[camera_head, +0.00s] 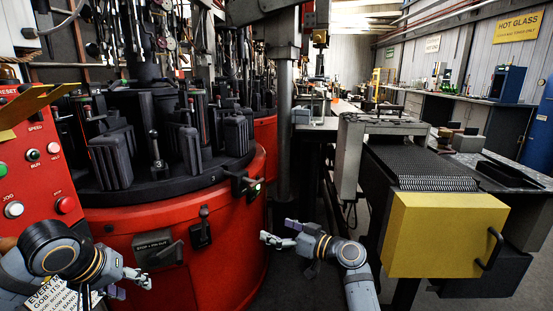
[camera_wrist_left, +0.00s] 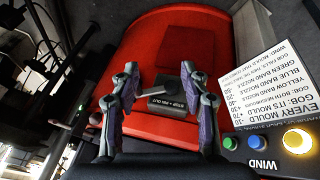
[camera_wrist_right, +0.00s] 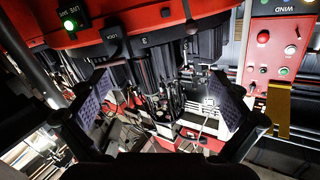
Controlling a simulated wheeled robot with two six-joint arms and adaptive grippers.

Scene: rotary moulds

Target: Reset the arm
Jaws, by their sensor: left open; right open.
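My left gripper (camera_head: 132,286) is at the lower left of the head view, in front of the red round machine base (camera_head: 190,240). In the left wrist view its two fingers (camera_wrist_left: 158,72) stand apart with nothing between them; the red base and a stop lever plate lie beyond. My right gripper (camera_head: 278,232) is to the right of the red base in the head view. In the right wrist view its fingers (camera_wrist_right: 160,83) are wide apart and empty, with dark moulds and machinery beyond. Neither gripper visibly touches anything.
Black moulds (camera_head: 110,160) stand on the rotary table above the base. A red control panel (camera_head: 32,150) is at the left. A yellow box with a handle (camera_head: 435,235) sits at the right, below a dark mesh conveyor (camera_head: 420,165). Dark floor shows between the base and the box.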

